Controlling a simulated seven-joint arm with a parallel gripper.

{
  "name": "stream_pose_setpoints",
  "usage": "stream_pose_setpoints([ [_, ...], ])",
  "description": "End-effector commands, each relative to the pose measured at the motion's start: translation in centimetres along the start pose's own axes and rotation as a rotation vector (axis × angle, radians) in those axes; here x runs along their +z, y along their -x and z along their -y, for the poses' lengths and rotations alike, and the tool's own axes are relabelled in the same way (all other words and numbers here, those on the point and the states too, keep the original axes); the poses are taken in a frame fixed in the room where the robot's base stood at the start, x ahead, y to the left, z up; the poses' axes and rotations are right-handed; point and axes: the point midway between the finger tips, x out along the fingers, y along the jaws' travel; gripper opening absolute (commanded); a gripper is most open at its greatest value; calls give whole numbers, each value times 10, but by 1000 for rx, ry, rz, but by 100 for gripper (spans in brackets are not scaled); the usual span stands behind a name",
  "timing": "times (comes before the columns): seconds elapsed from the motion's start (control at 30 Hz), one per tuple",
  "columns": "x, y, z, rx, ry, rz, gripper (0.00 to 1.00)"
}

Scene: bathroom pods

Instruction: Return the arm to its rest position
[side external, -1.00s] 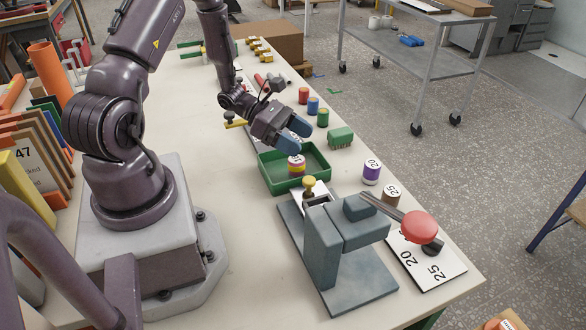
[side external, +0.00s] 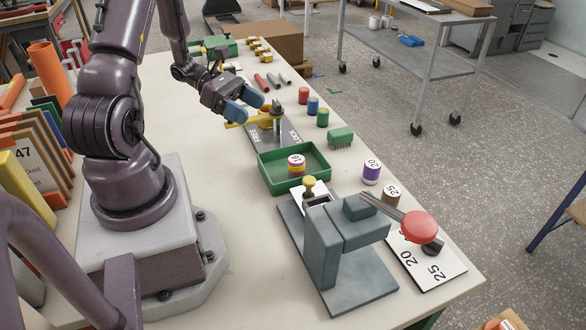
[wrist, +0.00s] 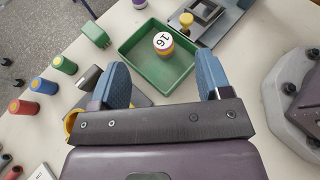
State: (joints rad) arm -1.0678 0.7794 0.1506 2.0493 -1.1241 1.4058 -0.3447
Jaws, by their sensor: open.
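My gripper (side external: 243,108) is open and empty, with its blue fingertips apart above the table. In the side view it hangs over the FREE/LOCK plate (side external: 258,137) and the yellow lever piece beside it. In the wrist view my gripper (wrist: 162,85) shows both blue fingers spread, with the green tray beyond them. My arm is bent, with its forearm raised and leaning over the table.
The green tray (side external: 316,181) holds a "16" cylinder (side external: 296,165). A grey press with a red knob (side external: 419,227) stands at the front. Coloured cylinders (side external: 312,104), a green block (side external: 340,137) and cylinders marked 20 (side external: 372,171) and 25 (side external: 391,196) stand along the right.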

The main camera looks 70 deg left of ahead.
Motion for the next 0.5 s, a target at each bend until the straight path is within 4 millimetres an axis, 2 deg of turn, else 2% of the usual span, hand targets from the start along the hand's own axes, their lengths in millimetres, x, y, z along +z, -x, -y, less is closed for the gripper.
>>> stream_pose_setpoints([
  [0.17,2,-1,0,-6,-9,-4,71],
  [0.27,15,-6,4,-47,-67,-32,71],
  [0.37,43,-19,16,-146,-209,-101,71],
  [0.5,90,-38,48,-338,-517,-241,71],
])
